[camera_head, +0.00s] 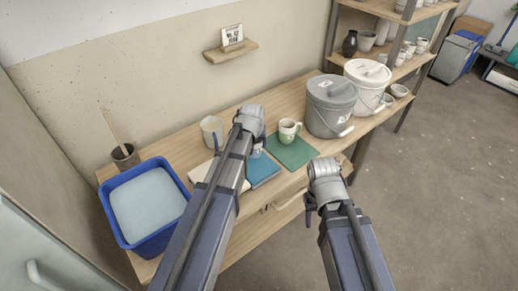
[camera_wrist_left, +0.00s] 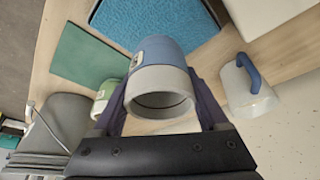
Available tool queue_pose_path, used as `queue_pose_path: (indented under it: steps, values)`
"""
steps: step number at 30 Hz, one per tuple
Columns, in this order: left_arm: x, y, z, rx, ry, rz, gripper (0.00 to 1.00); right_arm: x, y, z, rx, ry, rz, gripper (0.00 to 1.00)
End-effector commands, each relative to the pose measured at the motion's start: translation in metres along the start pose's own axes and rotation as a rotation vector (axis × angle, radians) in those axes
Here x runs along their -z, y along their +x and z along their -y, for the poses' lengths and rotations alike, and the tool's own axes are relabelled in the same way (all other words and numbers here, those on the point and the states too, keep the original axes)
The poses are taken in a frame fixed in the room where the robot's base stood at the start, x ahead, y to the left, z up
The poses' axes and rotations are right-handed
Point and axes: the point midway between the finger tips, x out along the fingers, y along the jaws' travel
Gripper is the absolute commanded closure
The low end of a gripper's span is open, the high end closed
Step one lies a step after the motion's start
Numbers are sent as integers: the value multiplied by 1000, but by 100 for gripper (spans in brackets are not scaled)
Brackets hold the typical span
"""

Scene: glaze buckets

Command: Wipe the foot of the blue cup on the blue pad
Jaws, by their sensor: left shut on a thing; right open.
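The blue cup (camera_wrist_left: 165,58) has a blue body and a pale rim, its open mouth facing the left wrist camera. My left gripper (camera_wrist_left: 163,88) is shut on it, one finger on each side. The blue pad (camera_wrist_left: 145,22) lies beyond the cup in that view; it also shows in the head view (camera_head: 263,171), just right of my left arm. The cup's foot is hidden, so I cannot tell whether it touches the pad. In the head view my left arm hides most of the cup. My right gripper (camera_head: 310,208) is open and empty, off the table's front edge.
A green cup (camera_head: 288,131) stands by a green pad (camera_head: 297,154). A pale mug (camera_head: 211,130) stands behind my left arm. Grey (camera_head: 331,108) and white (camera_head: 368,82) lidded buckets are right. A blue basin (camera_head: 122,226) and brown pot (camera_head: 125,158) are left.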

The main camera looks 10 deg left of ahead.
Motion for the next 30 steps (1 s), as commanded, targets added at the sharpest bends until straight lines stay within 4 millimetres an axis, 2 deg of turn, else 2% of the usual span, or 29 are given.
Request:
queue_pose_path:
  steps: [8, 21, 30]
  values:
    - [-3, 6, 0, -1, 1, 0, 90, 0, 7, 1, 0, 0, 0, 50]
    - [-18, 43, 0, -1, 1, 0, 90, 3, 46, 4, 0, 0, 0, 50]
    - [-18, 44, 0, -1, 1, 0, 90, 3, 47, 4, 0, 0, 0, 50]
